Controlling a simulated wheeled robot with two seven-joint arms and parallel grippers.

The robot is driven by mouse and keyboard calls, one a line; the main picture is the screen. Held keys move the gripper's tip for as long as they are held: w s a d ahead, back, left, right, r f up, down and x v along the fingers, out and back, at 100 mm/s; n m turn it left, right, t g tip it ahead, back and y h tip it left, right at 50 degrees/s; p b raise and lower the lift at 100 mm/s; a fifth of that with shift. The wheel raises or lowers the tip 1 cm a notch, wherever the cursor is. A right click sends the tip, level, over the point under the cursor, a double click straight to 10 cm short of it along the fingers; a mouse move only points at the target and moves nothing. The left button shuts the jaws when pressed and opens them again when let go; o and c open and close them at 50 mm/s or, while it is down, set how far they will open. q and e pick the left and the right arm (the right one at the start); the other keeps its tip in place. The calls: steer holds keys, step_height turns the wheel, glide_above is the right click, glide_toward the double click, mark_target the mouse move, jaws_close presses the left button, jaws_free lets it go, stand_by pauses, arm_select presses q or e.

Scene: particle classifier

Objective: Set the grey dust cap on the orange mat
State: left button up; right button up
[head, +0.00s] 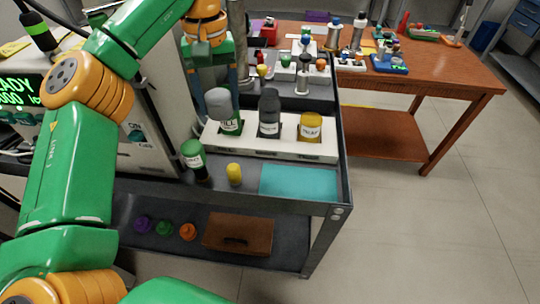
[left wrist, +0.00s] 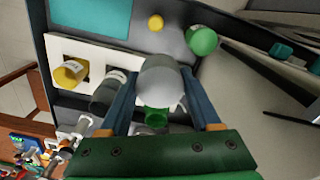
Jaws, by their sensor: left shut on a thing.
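My left gripper (head: 212,82) points down over the white rack on the cart. It is shut on the grey cap (head: 218,103), which also shows between the blue fingers in the left wrist view (left wrist: 159,77). The cap is at the top of a green labelled bottle (head: 231,125) in the rack's left slot and partly covers it. I cannot tell whether they touch. A small orange patch (head: 367,43) lies on the wooden table at the back; I cannot tell for sure that it is the orange mat. My right gripper is not in view.
The white rack (head: 270,142) also holds a dark-capped bottle (head: 269,113) and a yellow one (head: 311,127). In front are a green-capped vial (head: 194,159), a yellow cap (head: 234,174) and a bare teal mat (head: 299,182). The wooden table (head: 440,75) holds several small items.

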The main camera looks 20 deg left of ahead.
arm_select(q)
steer(key=shift+a+f+b, duration=0.2)
steer(key=shift+f+b, duration=0.1)
steer(key=shift+f, duration=0.1)
step_height(320, 180, down, 17)
steer(key=b, duration=0.3)
steer(key=shift+a, duration=0.1)
steer(key=shift+f, duration=0.2)
steer(key=o, duration=1)
steer(key=shift+r, duration=0.1)
